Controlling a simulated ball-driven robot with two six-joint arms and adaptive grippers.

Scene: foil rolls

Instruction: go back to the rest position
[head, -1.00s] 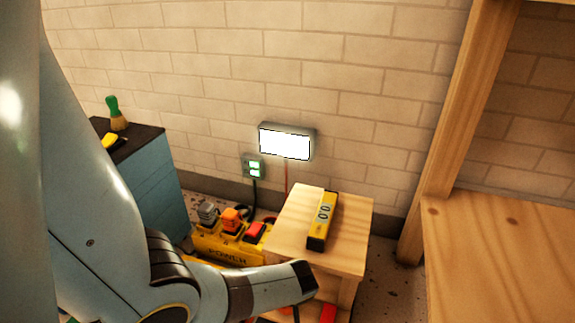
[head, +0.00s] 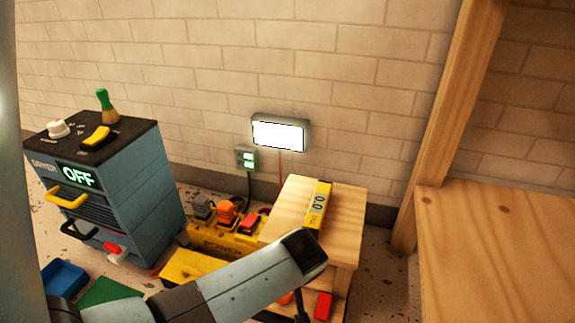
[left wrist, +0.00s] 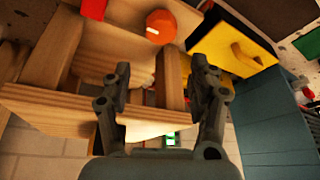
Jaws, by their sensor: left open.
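My left arm crosses the lower middle of the head view, its wrist end in front of the small wooden stand (head: 345,250). In the left wrist view my left gripper (left wrist: 162,72) is open, with nothing between its fingers. Wooden boards, a round orange knob (left wrist: 161,26) and a yellow drawer-like box (left wrist: 232,48) lie beyond the fingers. My right gripper is not in view.
A yellow power unit (head: 225,240) sits beside the stand. A wooden frame (head: 490,250) stands at right. A lit panel (head: 279,134) hangs on the wall.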

